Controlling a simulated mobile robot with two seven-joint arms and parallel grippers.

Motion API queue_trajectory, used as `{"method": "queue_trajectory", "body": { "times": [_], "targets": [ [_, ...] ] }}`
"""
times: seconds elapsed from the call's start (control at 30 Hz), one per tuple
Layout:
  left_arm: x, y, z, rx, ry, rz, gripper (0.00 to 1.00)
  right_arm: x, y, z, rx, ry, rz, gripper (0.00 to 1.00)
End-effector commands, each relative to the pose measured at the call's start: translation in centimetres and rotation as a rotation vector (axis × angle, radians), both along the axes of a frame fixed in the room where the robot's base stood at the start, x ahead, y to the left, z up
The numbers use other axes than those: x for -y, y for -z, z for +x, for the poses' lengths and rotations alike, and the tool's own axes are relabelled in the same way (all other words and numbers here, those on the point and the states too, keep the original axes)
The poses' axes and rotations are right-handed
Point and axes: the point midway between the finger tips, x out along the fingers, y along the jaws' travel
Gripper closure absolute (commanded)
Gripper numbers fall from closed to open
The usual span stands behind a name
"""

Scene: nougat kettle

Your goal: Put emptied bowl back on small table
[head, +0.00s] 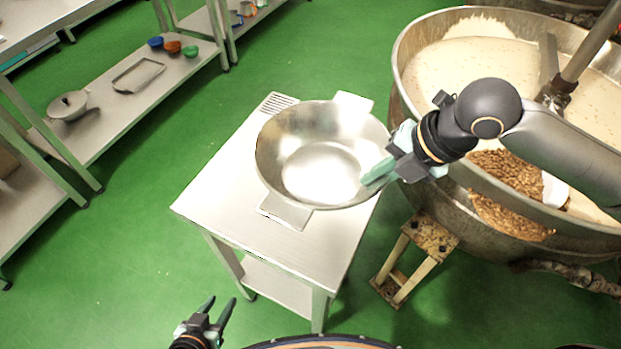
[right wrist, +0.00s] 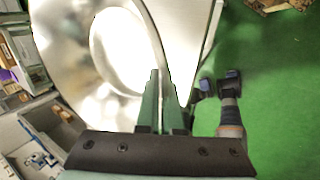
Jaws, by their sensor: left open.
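The empty shiny metal bowl (head: 320,175) is over the small table (head: 225,200), with its flat tabs at the back and front. It hides much of the tabletop; I cannot tell whether its base rests fully on it. My right gripper (head: 378,174) is at the bowl's right rim, its fingers close together with the rim between them. In the right wrist view the fingers (right wrist: 160,105) meet the rim of the bowl (right wrist: 85,60). My left gripper (head: 218,312) is open and empty, low in front of the table and away from the bowl.
A large kettle (head: 405,75) with pale mass and a heap of nuts (head: 510,172) stands right of the table. A rusty stand (head: 432,236) is beneath its near side. Shelves (head: 125,95) with small bowls are at the left. Green floor (head: 130,230) between is clear.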

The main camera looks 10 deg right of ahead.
Motion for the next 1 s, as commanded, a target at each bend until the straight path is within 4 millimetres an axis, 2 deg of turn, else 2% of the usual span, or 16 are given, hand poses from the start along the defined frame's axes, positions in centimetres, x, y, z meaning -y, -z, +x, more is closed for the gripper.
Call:
{"method": "queue_trajectory", "body": {
  "times": [0.03, 0.23, 0.43, 0.77, 1.0],
  "targets": [
    [0.0, 0.1, 0.0, -0.001, -0.001, -0.001, 0.54, -1.0, 0.4, 0.9, 0.002, -0.003, 0.006, 1.00],
    [0.0, 0.2, -0.1, -0.003, -0.001, 0.000, 0.54, -4.2, 2.5, 4.6, 0.002, 0.000, 0.005, 1.00],
    [0.0, 0.6, -0.1, -0.005, 0.000, 0.000, 0.54, -6.0, 6.3, 6.9, 0.001, 0.002, 0.001, 1.00],
    [0.0, 0.8, -0.1, -0.006, 0.000, 0.000, 0.54, -7.2, 8.5, 8.3, 0.001, 0.001, 0.001, 1.00],
    [0.1, 0.9, -0.1, -0.007, 0.001, -0.001, 0.54, -7.2, 11.5, 8.3, 0.002, 0.002, 0.001, 1.00]
  ]
}}
